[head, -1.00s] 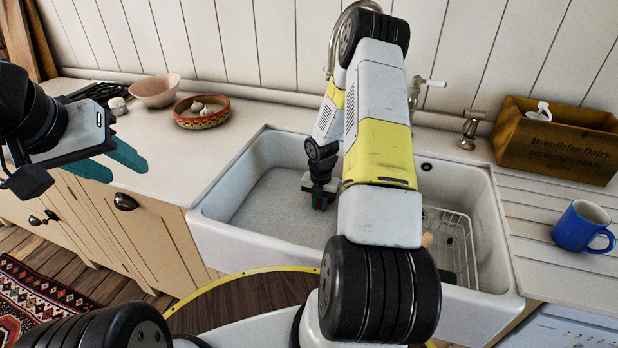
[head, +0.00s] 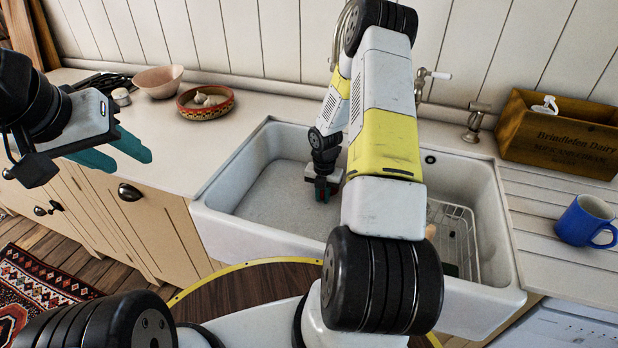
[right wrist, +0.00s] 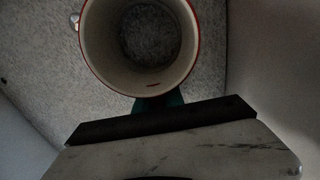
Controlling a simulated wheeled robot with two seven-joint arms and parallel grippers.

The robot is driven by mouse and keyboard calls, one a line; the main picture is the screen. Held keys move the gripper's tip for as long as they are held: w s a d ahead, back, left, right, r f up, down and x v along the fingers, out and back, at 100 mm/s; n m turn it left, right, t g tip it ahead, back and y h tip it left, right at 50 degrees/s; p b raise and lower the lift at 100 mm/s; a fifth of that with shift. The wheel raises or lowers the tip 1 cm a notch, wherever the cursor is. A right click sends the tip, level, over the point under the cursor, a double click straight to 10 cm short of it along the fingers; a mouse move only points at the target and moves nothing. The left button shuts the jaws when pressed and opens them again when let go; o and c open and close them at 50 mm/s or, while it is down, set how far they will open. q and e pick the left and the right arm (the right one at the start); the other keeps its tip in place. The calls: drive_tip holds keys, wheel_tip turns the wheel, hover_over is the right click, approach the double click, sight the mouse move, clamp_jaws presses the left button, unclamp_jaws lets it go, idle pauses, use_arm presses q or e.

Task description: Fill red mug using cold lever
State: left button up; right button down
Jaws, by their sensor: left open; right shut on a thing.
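The red mug (right wrist: 185,75) shows from above in the right wrist view, with a red rim and a pale inside. Its bottom looks dark and speckled; I cannot tell whether it holds water. My right gripper (right wrist: 158,104) is shut on it at the near side. In the head view my right gripper (head: 322,188) is low inside the sink (head: 262,232), left of the middle, and the mug is hidden there. A white-handled tap lever (head: 440,75) stands behind the sink; no hot or cold mark is readable. The tap spout (head: 337,45) is partly hidden by my right arm. My left gripper (head: 125,152) is open and empty.
A wire rack (head: 455,235) stands in the sink's right part. A blue mug (head: 585,220) and a wooden crate (head: 560,140) are on the right counter. A patterned bowl (head: 205,104) and a pink bowl (head: 158,80) are on the left counter.

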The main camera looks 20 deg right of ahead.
drive_tip(key=shift+r, duration=4.55)
drive_tip(key=shift+a+r+m, duration=0.2)
drive_tip(key=shift+r+m, duration=0.1)
drive_tip(key=s+a+r+m, duration=0.2)
drive_tip(key=a+m, duration=0.3)
drive_tip(key=m, duration=0.9)
drive_tip(key=s+a+r+m, duration=0.1)
drive_tip(key=a+r+m, duration=0.3)
drive_tip(key=m, duration=1)
drive_tip(key=shift+s+a+r, duration=0.15)
drive_tip(key=shift+s+a, duration=0.2)
drive_tip(key=shift+a, duration=0.75)
